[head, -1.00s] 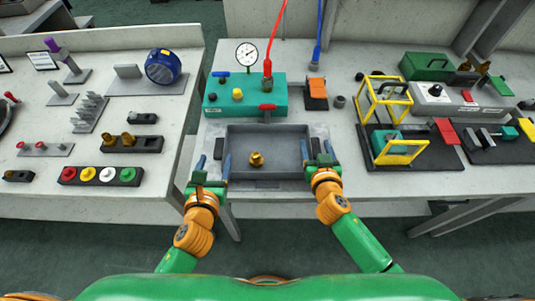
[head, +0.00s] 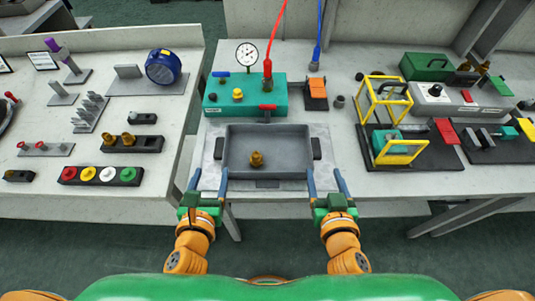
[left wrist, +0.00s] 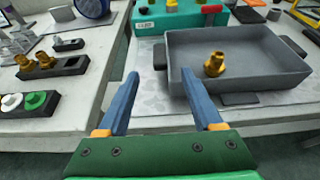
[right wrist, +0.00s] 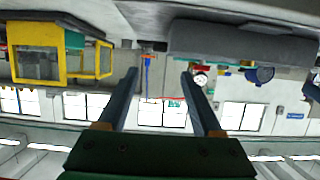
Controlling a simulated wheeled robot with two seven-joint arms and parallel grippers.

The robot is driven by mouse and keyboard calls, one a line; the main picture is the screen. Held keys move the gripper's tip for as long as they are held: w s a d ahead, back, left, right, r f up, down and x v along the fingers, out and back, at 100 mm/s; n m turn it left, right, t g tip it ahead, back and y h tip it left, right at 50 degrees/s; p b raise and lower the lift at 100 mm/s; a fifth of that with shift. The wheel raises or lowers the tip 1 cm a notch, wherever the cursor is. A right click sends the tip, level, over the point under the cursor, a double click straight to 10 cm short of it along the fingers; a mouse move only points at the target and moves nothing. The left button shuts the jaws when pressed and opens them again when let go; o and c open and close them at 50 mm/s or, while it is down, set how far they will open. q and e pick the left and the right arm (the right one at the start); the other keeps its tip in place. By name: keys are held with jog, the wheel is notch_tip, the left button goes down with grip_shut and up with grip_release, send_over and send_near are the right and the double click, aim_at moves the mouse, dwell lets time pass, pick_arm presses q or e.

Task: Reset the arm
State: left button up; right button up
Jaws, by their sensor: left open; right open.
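My left gripper (head: 208,182) is open and empty at the front edge of the middle table, near the front left corner of the grey tray (head: 232,137). In the left wrist view its two blue fingers (left wrist: 165,100) are spread with nothing between them. My right gripper (head: 325,184) is open and empty near the tray's front right corner. The right wrist view shows its spread fingers (right wrist: 160,95) with only background between them; that picture appears upside down. A brass fitting (head: 256,158) sits in the tray and also shows in the left wrist view (left wrist: 214,65).
A teal pump box (head: 220,103) with gauge and red hose stands behind the tray. A yellow frame fixture (head: 402,150) stands to the right. The left table holds a black block with coloured buttons (head: 100,176) and a blue round device (head: 163,67). Floor shows between the tables.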

dwell(0.3)
